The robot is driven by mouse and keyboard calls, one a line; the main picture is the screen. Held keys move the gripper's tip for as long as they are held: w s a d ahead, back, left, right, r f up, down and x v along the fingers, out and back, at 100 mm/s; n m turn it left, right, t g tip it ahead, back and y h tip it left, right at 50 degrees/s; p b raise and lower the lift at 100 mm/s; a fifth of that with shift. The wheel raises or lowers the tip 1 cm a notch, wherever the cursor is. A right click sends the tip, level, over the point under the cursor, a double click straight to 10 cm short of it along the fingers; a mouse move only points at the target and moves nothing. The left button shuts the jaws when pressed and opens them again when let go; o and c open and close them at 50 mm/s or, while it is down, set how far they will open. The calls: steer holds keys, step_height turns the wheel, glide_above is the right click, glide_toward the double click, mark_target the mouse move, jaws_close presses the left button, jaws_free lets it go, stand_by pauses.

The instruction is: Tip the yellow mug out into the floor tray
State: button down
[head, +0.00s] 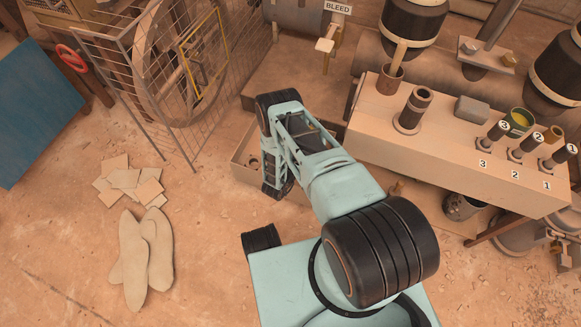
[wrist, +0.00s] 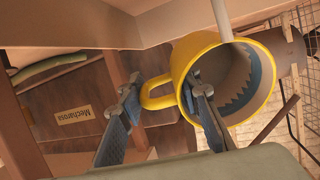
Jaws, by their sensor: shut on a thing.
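The yellow mug (wrist: 186,67) shows large in the wrist view, tilted, with its mouth partly facing the camera and a grey inside. My gripper (wrist: 162,88) is shut on it: one finger is on the handle side, the other overlaps the rim by the mouth. A jagged blue patch shows inside the mouth; I cannot tell what it is. In the head view the mug and fingertips are hidden behind my arm. A low, open brown box on the floor, which looks like the tray (head: 243,171), lies beneath my wrist, partly covered by it.
A bench block (head: 430,148) with numbered posts stands right of the tray. A wire mesh guard (head: 135,85) stands to the left. Insoles (head: 145,255) and cardboard scraps (head: 128,180) lie on the floor. A pale bar (wrist: 221,18) crosses the mug's rim in the wrist view.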

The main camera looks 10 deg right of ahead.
steer(key=shift+s+a+r, duration=0.15)
steer(key=shift+a+r, duration=0.05)
steer(key=shift+r, duration=0.2)
steer(key=shift+s+a+r+t+h, duration=0.1)
steer(key=shift+a+r+t+h, duration=0.05)
steer(key=shift+r+t+h, duration=0.2)
steer(key=shift+s+a+r, duration=0.15)
steer(key=shift+r, duration=0.05)
steer(key=shift+s+a+r+t+h, duration=0.1)
steer(key=shift+r+t+h, duration=0.15)
steer(key=shift+s+a+r+t+h, duration=0.1)
steer(key=shift+r+t+h, duration=0.2)
steer(key=shift+r, duration=0.25)
steer(key=shift+s+a+r+t+h, duration=0.1)
steer(key=shift+r+t+h, duration=0.2)
steer(key=shift+r, duration=0.25)
steer(key=shift+s+a+r+t+h, duration=0.15)
steer(key=shift+r+t+h, duration=0.2)
steer(key=shift+r, duration=0.55)
steer(key=shift+a+r+t+h, duration=0.1)
steer(key=shift+r+t+h, duration=0.2)
steer(key=shift+r, duration=0.75)
steer(key=shift+s+a+r+t+h, duration=0.15)
steer(key=shift+r+t+h, duration=0.1)
steer(key=shift+r+h, duration=0.15)
steer(key=shift+s+a+r+t+h, duration=0.15)
steer(key=shift+r+t+h, duration=0.1)
steer(key=shift+r, duration=0.2)
